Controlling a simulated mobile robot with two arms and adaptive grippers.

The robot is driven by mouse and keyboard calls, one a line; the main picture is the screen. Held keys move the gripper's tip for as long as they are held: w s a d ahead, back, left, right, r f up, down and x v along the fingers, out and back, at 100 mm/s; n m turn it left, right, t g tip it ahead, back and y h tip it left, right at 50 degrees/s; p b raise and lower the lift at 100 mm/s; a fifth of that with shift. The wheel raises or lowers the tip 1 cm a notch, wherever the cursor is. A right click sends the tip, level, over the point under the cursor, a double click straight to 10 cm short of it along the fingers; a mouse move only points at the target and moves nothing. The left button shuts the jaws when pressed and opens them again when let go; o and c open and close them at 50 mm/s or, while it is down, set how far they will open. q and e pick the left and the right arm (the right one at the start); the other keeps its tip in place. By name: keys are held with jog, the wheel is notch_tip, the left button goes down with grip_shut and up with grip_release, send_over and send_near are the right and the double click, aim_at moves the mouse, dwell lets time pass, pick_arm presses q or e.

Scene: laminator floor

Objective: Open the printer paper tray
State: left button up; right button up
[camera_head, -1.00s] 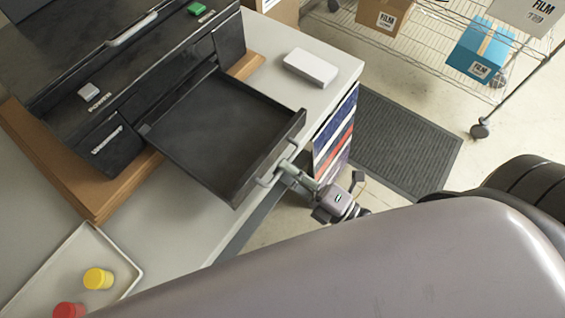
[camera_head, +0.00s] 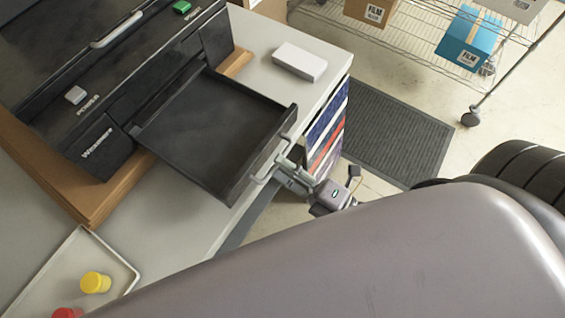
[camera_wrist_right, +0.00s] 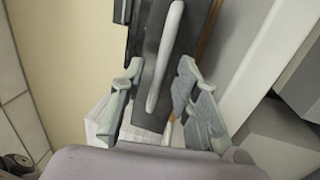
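The black printer (camera_head: 110,75) stands on a brown board on the table. Its black paper tray (camera_head: 215,130) is slid well out toward the table's front edge. The tray's light grey handle (camera_head: 268,165) is on its front panel; it also shows in the right wrist view (camera_wrist_right: 165,58). My right gripper (camera_head: 280,168) is at the handle. In the right wrist view, its fingers (camera_wrist_right: 160,68) stand apart, one on each side of the handle, with gaps visible. My left gripper is not in view.
A white box (camera_head: 299,61) lies on the table to the right of the printer. A pale tray (camera_head: 75,262) with yellow and red caps is at lower left. A dark mat (camera_head: 385,130) and a wire shelf (camera_head: 420,45) with boxes are beyond the table.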

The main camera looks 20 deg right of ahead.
jog(key=v, duration=1.1)
jog(key=shift+s, duration=0.15)
jog(key=shift+d, duration=0.1)
jog(key=d+f+m+g+h+b, duration=0.1)
jog(key=d+f+m+g+h, duration=0.2)
jog(key=f, duration=0.7)
jog(key=d+f+m+g+h, duration=0.1)
jog(key=f+m+h, duration=0.2)
jog(key=f+m, duration=0.55)
jog(key=d+f+m+g+h+b, duration=0.1)
jog(key=d+f+g+h, duration=0.15)
jog(key=f, duration=0.95)
jog(key=s+a+f+m+g+h, duration=0.1)
jog(key=s+f+m+g, duration=0.3)
jog(key=s+f, duration=0.3)
jog(key=s+a+f+m+g+h+b, duration=0.1)
jog(key=s+f+m+g, duration=0.4)
jog(key=s+f, duration=0.3)
notch_tip(320, 180, down, 5)
jog(key=shift+r+m+h, duration=0.15)
jog(key=shift+m+h, duration=0.2)
jog(key=shift+m, duration=0.1)
